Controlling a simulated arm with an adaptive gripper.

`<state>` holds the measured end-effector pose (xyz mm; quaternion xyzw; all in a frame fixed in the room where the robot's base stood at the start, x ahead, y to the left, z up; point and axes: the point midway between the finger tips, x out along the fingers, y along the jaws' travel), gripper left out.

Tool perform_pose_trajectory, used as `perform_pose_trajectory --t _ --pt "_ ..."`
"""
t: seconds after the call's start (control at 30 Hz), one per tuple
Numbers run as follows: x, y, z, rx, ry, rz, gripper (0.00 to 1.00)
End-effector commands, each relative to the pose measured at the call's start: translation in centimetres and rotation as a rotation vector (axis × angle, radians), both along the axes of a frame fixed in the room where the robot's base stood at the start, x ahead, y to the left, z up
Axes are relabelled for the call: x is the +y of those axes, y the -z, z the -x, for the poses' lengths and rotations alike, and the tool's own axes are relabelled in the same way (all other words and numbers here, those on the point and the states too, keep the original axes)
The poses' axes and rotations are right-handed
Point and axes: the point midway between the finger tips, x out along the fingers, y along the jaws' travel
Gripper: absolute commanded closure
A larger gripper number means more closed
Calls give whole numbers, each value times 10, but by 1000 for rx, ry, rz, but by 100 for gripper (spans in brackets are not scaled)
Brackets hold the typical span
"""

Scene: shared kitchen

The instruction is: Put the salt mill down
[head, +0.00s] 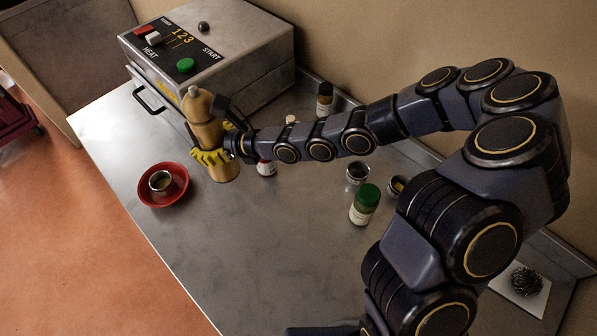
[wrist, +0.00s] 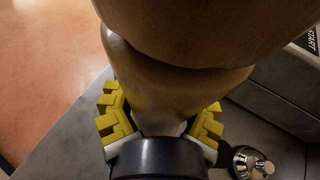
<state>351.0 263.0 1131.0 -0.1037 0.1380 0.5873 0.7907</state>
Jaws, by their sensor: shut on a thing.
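The salt mill is a tall tan wooden mill (head: 208,132) with a rounded, pale knob on top. My gripper (head: 212,157) is shut around its lower part, with yellow finger pads on either side. The mill is nearly upright, leaning slightly left at the top in the head view. I cannot tell whether its base touches the steel counter (head: 235,235). In the wrist view the mill (wrist: 185,60) fills the middle, between the yellow pads of my gripper (wrist: 160,112). Its base is hidden there.
A red dish (head: 176,197) holding a small metal cup (head: 160,181) stands left of the mill. A metal appliance (head: 235,60) stands behind it. A green-capped jar (head: 364,204), a dark bottle (head: 325,99) and small cups stand to the right. The front middle counter is clear.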

Motion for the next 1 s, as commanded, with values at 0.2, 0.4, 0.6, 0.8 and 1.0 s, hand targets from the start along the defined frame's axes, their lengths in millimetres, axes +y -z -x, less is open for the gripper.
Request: perform_pose_trajectory --t 0.2,0.4,0.6,0.8,1.0 --pt "-98 -2 -53 -4 213 -1 98" --pt "-189 -4 -74 -4 388 -3 98" --pt "-280 -4 -73 -3 550 -3 98" --pt "-365 -4 -51 -7 701 -6 98" --pt "-437 -3 -12 -9 839 -7 97"
